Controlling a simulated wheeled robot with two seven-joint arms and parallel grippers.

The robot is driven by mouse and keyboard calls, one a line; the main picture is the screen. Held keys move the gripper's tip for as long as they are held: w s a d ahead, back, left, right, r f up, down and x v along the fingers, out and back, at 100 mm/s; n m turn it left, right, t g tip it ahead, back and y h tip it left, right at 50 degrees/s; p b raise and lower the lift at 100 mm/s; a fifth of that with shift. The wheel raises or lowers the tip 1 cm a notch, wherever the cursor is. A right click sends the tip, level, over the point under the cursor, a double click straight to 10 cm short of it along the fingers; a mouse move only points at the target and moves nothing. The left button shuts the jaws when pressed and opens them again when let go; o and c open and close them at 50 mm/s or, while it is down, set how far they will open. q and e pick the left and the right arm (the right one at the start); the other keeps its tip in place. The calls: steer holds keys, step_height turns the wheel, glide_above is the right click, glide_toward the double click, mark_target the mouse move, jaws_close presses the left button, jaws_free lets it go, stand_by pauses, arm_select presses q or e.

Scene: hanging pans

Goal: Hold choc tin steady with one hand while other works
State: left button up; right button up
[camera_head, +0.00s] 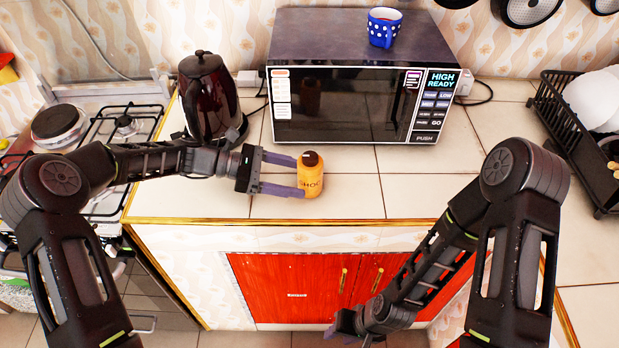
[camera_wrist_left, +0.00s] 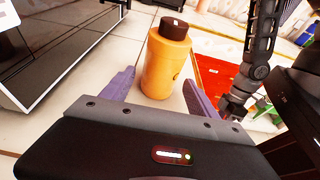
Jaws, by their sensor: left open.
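The choc tin (camera_head: 310,176) is a yellow-orange container with a dark brown lid and dark lettering. It stands upright on the tiled counter in front of the microwave. My left gripper (camera_head: 289,175) is open, its two purple fingers reaching from the left to either side of the tin. In the left wrist view the tin (camera_wrist_left: 167,62) stands upright just ahead of the spread fingers (camera_wrist_left: 160,88); I cannot tell whether either finger touches it. My right gripper (camera_head: 352,326) is low in front of the red cabinet doors, away from the tin; its fingers are not clear.
A microwave (camera_head: 340,105) stands behind the tin with a blue dotted mug (camera_head: 384,27) on top. A dark kettle (camera_head: 208,97) is at its left, beside the gas stove (camera_head: 125,122). A black dish rack (camera_head: 572,135) stands at the right. The counter right of the tin is clear.

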mark_target(305, 180)
arm_select(q)
steer(key=shift+x, duration=1.5)
steer(key=shift+c, duration=0.3)
steer(key=c, duration=1.2)
steer(key=shift+c, duration=0.2)
